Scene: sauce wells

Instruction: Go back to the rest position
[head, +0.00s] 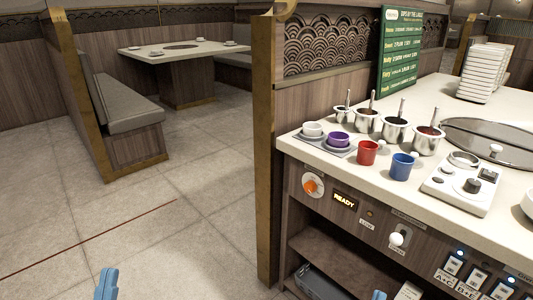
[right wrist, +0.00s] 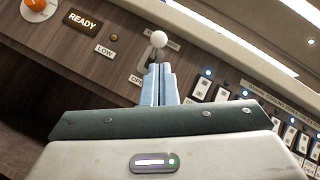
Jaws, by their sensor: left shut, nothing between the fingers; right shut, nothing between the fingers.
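My left gripper (head: 107,283) shows as light blue fingers at the bottom edge of the head view, shut and empty over the floor. My right gripper (right wrist: 159,82) is shut and empty in the right wrist view, its blue fingertips just below a white ball knob (right wrist: 158,39) in the picture. I cannot tell whether they touch it. In the head view only a blue tip of my right gripper (head: 379,295) shows at the bottom edge, and the knob (head: 397,239) sits on the counter front above it.
The counter (head: 455,205) holds a red cup (head: 367,153), a blue cup (head: 402,167), metal sauce pots (head: 395,129) and a white control box (head: 461,187). Its front has an orange dial (head: 311,186), a READY sign (head: 344,199) and switches (head: 453,264). The floor (head: 170,235) at left is clear.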

